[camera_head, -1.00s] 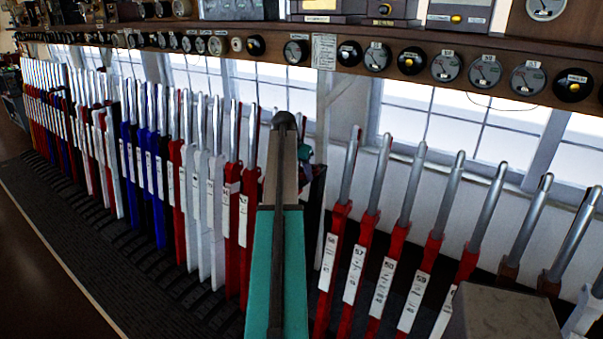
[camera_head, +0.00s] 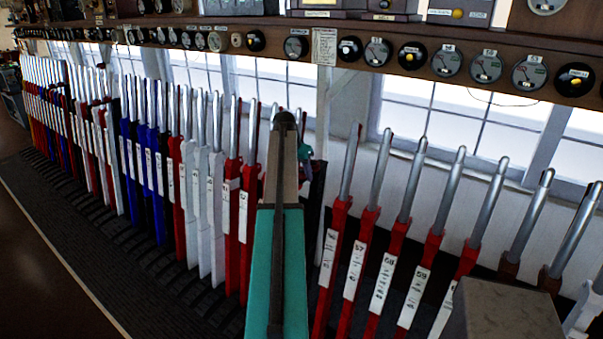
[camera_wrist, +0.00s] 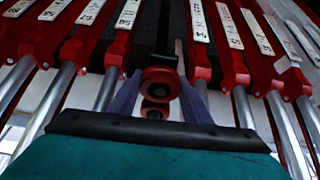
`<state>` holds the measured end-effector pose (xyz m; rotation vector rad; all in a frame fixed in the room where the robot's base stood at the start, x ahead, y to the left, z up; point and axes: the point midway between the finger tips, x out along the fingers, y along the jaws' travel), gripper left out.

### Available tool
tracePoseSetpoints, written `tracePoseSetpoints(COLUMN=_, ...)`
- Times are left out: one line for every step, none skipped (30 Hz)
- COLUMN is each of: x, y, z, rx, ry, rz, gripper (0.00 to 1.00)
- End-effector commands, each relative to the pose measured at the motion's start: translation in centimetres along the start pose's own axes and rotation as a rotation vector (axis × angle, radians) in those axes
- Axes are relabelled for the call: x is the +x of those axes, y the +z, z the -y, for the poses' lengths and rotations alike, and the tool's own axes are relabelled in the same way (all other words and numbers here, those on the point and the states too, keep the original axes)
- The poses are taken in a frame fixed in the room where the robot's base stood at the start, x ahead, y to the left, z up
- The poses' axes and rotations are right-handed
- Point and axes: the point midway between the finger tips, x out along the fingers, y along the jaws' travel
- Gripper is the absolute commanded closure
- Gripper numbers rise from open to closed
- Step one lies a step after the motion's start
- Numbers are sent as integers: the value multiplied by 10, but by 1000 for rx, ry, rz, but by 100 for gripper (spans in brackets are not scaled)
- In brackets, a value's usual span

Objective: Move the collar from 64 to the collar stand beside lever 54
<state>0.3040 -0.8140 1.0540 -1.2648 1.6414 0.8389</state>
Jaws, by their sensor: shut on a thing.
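In the wrist view, a red collar (camera_wrist: 160,82) with a dark centre sits between the two grey-purple fingers of my gripper (camera_wrist: 159,90). My gripper is shut on it. A second, similar red round part (camera_wrist: 155,109) shows just below it, nearer the camera; I cannot tell whether it belongs to the same collar. A dark upright block (camera_wrist: 152,30) is behind the collar, between two groups of red levers. I cannot tell whether it is the collar stand. In the head view, my arm hides the collar and most of the gripper.
Red levers with silver handles stand close on both sides, including lever 57 (camera_head: 357,255) to the right and a red lever (camera_head: 248,220) to the left. A shelf with dials (camera_head: 330,40) runs above. A grey box (camera_head: 505,315) is at lower right.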

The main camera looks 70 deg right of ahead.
Motion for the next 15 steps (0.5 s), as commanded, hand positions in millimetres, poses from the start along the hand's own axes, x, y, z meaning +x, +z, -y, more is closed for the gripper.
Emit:
tracePoseSetpoints(x=0, y=0, z=0, rx=0, ry=0, rz=-1, gripper=76)
tracePoseSetpoints(x=0, y=0, z=0, rx=0, ry=0, rz=-1, gripper=76)
tracePoseSetpoints(x=0, y=0, z=0, rx=0, ry=0, rz=-1, gripper=76)
tracePoseSetpoints(x=0, y=0, z=0, rx=0, ry=0, rz=-1, gripper=76)
tracePoseSetpoints(x=0, y=0, z=0, rx=0, ry=0, rz=-1, gripper=76)
tracePoseSetpoints(x=0, y=0, z=0, rx=0, ry=0, rz=-1, gripper=54)
tracePoseSetpoints(x=0, y=0, z=0, rx=0, ry=0, rz=-1, gripper=49)
tracePoseSetpoints(x=0, y=0, z=0, rx=0, ry=0, rz=-1, gripper=44)
tracePoseSetpoints(x=0, y=0, z=0, rx=0, ry=0, rz=-1, gripper=38)
tracePoseSetpoints(x=0, y=0, z=0, rx=0, ry=0, rz=-1, gripper=34)
tracePoseSetpoints(x=0, y=0, z=0, rx=0, ry=0, rz=-1, gripper=34)
tracePoseSetpoints(x=0, y=0, z=0, rx=0, ry=0, rz=-1, gripper=34)
tracePoseSetpoints(x=0, y=0, z=0, rx=0, ry=0, rz=-1, gripper=34)
tracePoseSetpoints(x=0, y=0, z=0, rx=0, ry=0, rz=-1, gripper=34)
tracePoseSetpoints(x=0, y=0, z=0, rx=0, ry=0, rz=0, gripper=34)
